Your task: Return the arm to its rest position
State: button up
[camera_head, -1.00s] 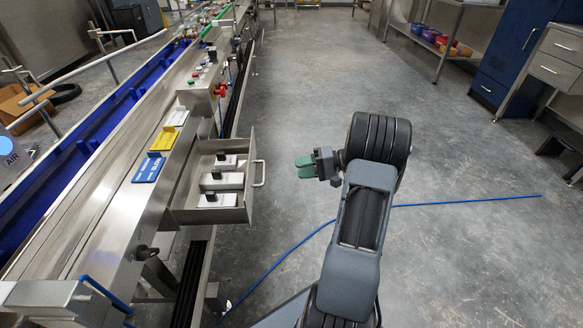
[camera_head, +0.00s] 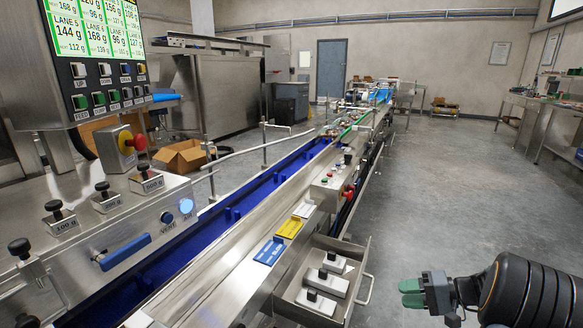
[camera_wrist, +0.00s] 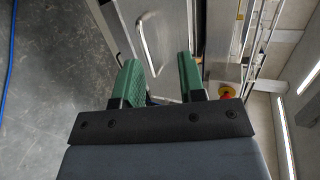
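My gripper (camera_head: 411,293) hangs over the floor at the lower right of the head view, to the right of the open drawer's handle and apart from it. Its green fingers also show in the wrist view (camera_wrist: 158,78), spread with a clear gap and nothing between them. My dark arm reaches in from the right edge of the head view. The open drawer (camera_head: 340,312) holds several pale blocks with black knobs (camera_head: 322,281). Its handle (camera_wrist: 148,38) shows beyond the fingers in the wrist view.
The steel conveyor with a blue belt (camera_head: 262,188) runs along the left. Blue, yellow and white plates (camera_head: 289,228) lie on its edge. A control panel (camera_head: 95,45) and knobbed weights (camera_head: 107,197) stand at the left. The floor (camera_head: 420,190) to the right is clear.

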jog(key=s+a+r+n+h+p, duration=0.1)
jog(key=s+a+r+h+p, duration=0.3)
jog(key=r+p, duration=0.5)
jog(key=s+a+r+n+g+h+p, duration=0.1)
jog(key=s+a+r+h+p, duration=0.3)
jog(key=r+p, duration=0.5)
jog(key=s+a+r+n+h+p, duration=0.3)
jog(key=a+r+p, duration=0.5)
jog(key=r, duration=0.9)
jog(key=shift+s+r+h+p, duration=0.15)
jog(key=shift+s+h+p, duration=0.7)
jog(key=shift+s, duration=0.4)
jog(key=shift+a, duration=0.15)
